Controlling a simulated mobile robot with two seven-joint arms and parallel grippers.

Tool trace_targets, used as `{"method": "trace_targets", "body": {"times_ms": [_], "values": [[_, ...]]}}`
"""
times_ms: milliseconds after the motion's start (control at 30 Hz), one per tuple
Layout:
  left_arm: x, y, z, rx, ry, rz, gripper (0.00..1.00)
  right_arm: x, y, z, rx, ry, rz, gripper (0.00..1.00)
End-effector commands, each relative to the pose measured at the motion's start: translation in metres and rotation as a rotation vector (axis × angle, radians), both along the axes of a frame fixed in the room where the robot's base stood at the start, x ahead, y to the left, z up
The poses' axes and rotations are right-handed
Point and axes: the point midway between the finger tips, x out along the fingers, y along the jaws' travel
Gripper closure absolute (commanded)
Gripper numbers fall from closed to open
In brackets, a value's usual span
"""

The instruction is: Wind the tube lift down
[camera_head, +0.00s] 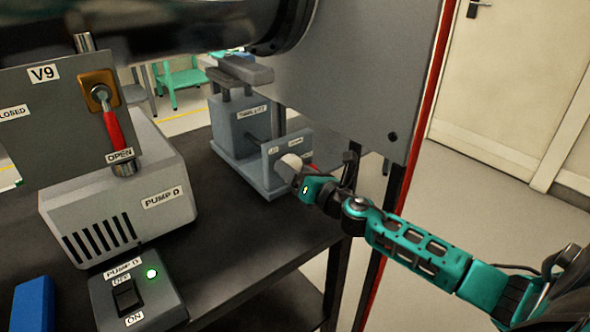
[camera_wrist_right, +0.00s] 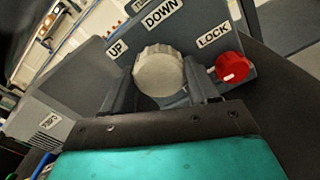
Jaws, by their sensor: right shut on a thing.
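The tube lift (camera_head: 236,128) is a grey boxy unit on the dark bench, with a labelled front panel. In the right wrist view its panel carries a pale ribbed round knob (camera_wrist_right: 159,72) between the UP and DOWN labels. A red knob (camera_wrist_right: 233,67) sits beside the LOCK label. My right gripper (camera_head: 294,172) reaches the panel from the right. Its fingers (camera_wrist_right: 160,88) stand on both sides of the pale knob and are shut on it. In the head view the gripper partly hides the panel's lower right. My left gripper is in neither view.
Pump D (camera_head: 120,190) and its switch box (camera_head: 138,300) with a lit green lamp stand at left. A V9 valve panel (camera_head: 50,110) with a red lever is above. A large grey plate (camera_head: 360,70) hangs close over my right gripper. Open floor lies right.

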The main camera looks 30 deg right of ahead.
Motion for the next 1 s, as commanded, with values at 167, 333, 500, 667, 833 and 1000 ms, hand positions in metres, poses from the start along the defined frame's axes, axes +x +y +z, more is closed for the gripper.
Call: {"method": "trace_targets", "body": {"times_ms": [167,333,500,667,833,1000], "values": [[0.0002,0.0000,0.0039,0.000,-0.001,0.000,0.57,-0.0003,0.0005,-0.0009,0.147,0.014,-0.001,0.72],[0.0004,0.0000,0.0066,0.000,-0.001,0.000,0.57,-0.0004,0.0013,-0.0009,0.259,0.024,0.000,0.72],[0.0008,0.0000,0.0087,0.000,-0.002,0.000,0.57,-0.0004,0.0016,-0.0009,0.335,0.029,0.001,0.72],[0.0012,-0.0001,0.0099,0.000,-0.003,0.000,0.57,-0.0005,0.0022,-0.0011,0.374,0.033,0.002,0.72],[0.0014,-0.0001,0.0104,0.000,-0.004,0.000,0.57,-0.0005,0.0025,-0.0015,0.391,0.035,0.003,0.72],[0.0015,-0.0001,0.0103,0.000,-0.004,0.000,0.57,-0.0005,0.0028,-0.0016,0.393,0.035,0.004,0.72]]}}
